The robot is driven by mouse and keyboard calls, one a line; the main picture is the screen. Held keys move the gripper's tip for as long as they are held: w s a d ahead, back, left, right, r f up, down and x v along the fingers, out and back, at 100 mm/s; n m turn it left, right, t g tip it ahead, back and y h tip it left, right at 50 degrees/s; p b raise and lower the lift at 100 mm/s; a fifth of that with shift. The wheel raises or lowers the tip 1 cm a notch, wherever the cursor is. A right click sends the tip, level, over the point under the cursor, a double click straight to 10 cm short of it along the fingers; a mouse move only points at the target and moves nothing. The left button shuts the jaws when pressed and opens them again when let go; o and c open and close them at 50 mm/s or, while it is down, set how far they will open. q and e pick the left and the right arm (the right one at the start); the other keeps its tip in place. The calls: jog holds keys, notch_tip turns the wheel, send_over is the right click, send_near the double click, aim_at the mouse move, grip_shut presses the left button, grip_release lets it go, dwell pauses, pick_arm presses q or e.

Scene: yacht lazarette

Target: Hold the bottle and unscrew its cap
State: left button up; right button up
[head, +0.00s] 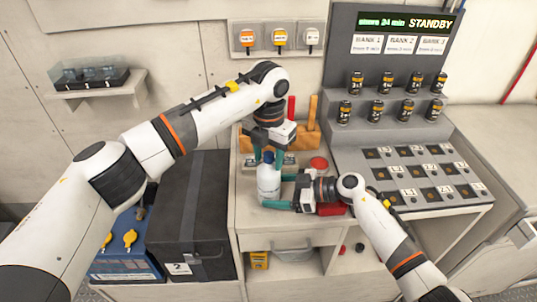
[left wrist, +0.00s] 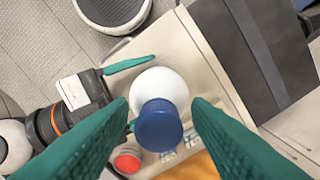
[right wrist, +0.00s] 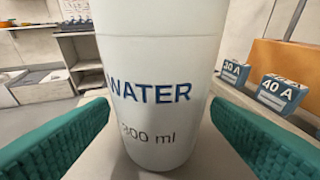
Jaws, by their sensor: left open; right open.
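The white bottle (head: 268,185) stands upright on the bench top, with a blue cap (head: 267,157) on it. In the right wrist view the bottle (right wrist: 160,85) fills the middle and reads "WATER" and "300 ml". My right gripper (head: 279,191) is open, low at the bottle's side, one finger on each side. My left gripper (head: 268,154) points down from above, open, its fingers at either side of the cap. The left wrist view shows the blue cap (left wrist: 158,125) between the green fingers, with a gap at the right; left-side contact is unclear.
Behind the bottle are a wooden rack (head: 300,138) with tools and small fuse blocks (right wrist: 283,92). A red round button (head: 319,163) and a red item (head: 330,209) lie to the right. A dark box (head: 180,225) stands left; a sloped panel (head: 410,170) stands right.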

jog(key=shift+w+a+f, duration=0.15)
jog(key=shift+a+f, duration=0.05)
jog(key=shift+a, duration=0.35)
jog(key=shift+c, duration=0.3)
jog(key=c, duration=0.7)
pick_arm(q)
jog(key=c, duration=0.8)
jog(key=o, duration=1)
jog(key=shift+r, duration=0.1)
jog(key=shift+r, duration=3.95)
